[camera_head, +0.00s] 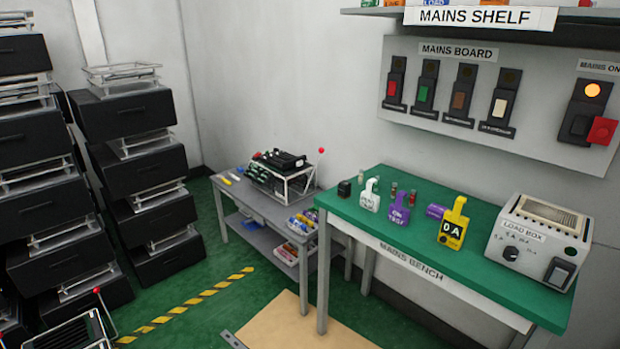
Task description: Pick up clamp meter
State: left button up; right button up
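A yellow tool with a hook-shaped top and a black face reading "0 A" stands upright on the green top of the mains bench (350,207); it looks like the clamp meter (453,228). It stands right of the middle of the bench, left of the load box, with nothing in front of it. Neither of my grippers is in view.
The load box (536,241) is at the bench's right. A white tag (370,195), a purple tag (397,208) and small cylinders stand left of the meter. The mains board (470,95) is on the wall above. A grey cart (255,205) adjoins left; dark drawer stacks (130,115) stand farther left.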

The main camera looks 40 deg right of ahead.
aim_at(455, 226)
jog(key=z, duration=0.05)
jog(key=i, duration=1.35)
jog(key=z, duration=0.85)
jog(key=i, duration=0.8)
jog(key=z, duration=0.85)
